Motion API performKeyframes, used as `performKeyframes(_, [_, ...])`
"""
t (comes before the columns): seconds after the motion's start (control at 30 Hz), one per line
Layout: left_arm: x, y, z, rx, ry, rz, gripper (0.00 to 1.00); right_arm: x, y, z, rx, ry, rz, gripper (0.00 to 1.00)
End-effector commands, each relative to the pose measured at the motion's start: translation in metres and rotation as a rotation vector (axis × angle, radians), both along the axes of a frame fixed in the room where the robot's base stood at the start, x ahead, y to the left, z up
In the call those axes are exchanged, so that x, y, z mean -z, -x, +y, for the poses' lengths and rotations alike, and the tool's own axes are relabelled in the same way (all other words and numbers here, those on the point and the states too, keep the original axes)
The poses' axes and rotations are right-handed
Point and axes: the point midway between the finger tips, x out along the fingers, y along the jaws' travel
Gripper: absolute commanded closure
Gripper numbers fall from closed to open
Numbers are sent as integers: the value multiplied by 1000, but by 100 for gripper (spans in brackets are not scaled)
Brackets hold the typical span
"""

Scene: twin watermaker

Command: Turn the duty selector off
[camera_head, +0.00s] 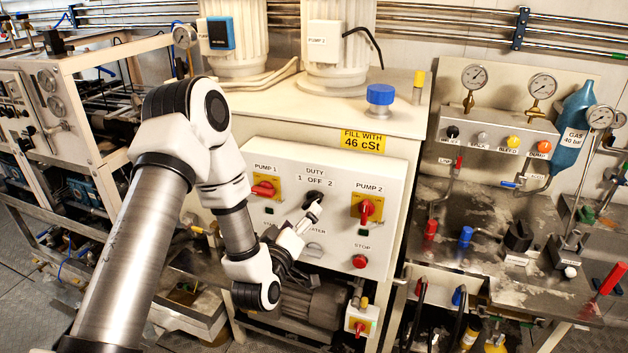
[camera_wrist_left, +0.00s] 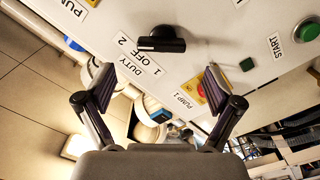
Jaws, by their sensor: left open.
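The duty selector (camera_head: 313,199) is a black knob on the white pump panel, below the label "DUTY 1 OFF 2". In the left wrist view the knob (camera_wrist_left: 163,41) shows whole, and one end of its bar seems to point toward the 2. My left gripper (camera_head: 308,217) is just in front of and below the knob in the head view, partly covering the panel. In the wrist view my left gripper (camera_wrist_left: 158,76) has its fingers wide apart with nothing between them, and the knob lies beyond the tips. My right gripper is not in view.
The red pump 1 switch (camera_head: 264,189) sits left of the selector and the red pump 2 switch (camera_head: 366,209) right of it. The red stop button (camera_head: 360,261) is lower on the panel. A green start button (camera_wrist_left: 307,30) shows in the wrist view.

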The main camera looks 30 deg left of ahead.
Motion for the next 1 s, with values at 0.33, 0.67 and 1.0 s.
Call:
performKeyframes(0.33, [-2, -58, 14, 1, -4, -1, 8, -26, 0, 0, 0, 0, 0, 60])
performKeyframes(0.67, [3, -73, 17, 1, -3, 2, 8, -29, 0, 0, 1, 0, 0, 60])
performKeyframes(1.0, [3, -73, 17, 1, -3, 2, 69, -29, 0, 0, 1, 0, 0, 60])
